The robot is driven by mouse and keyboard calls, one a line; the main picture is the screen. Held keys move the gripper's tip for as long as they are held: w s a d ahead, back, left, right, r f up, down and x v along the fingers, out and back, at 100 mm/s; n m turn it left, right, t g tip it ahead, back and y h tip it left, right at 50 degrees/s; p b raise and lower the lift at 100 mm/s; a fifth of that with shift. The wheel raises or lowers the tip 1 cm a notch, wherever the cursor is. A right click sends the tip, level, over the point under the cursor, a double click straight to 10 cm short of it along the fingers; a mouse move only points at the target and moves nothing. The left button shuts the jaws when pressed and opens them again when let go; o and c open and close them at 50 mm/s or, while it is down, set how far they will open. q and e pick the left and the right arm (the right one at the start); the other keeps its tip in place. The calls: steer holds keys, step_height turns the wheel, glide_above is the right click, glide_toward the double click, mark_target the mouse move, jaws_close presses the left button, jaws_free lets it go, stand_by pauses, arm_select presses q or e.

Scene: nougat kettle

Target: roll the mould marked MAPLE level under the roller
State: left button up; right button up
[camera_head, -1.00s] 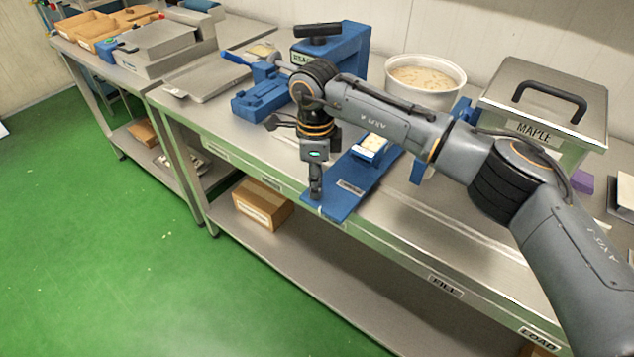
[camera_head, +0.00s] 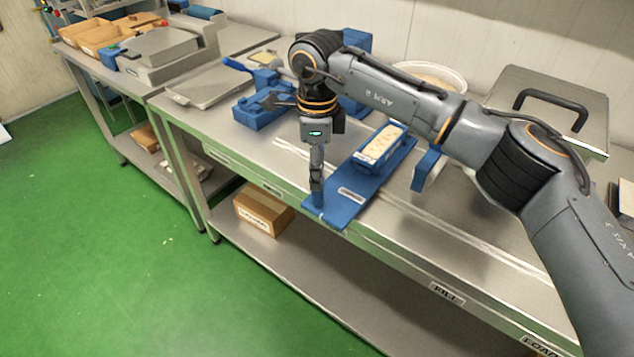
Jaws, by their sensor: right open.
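A blue board (camera_head: 335,211) lies on the steel bench and reaches its front edge. A blue mould (camera_head: 366,165) with a pale, speckled filling sits on the board's back half. A small label (camera_head: 352,195) on the board is too small to read. My right gripper (camera_head: 318,196) points down at the board's front end, fingers open, with nothing seen between them. I cannot tell whether it touches the board. A blue stand (camera_head: 357,55) behind is mostly hidden by my right arm, and no roller can be made out. My left gripper is not in view.
A lidded steel box (camera_head: 550,105) and a partly hidden white tub (camera_head: 430,72) stand at the back right. A blue bracket (camera_head: 427,170) stands right of the mould. A blue fixture (camera_head: 262,105) is to the left. The bench front right is clear.

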step_height(320, 180, up, 6)
steer(key=shift+r, duration=0.2)
stand_by(0.4)
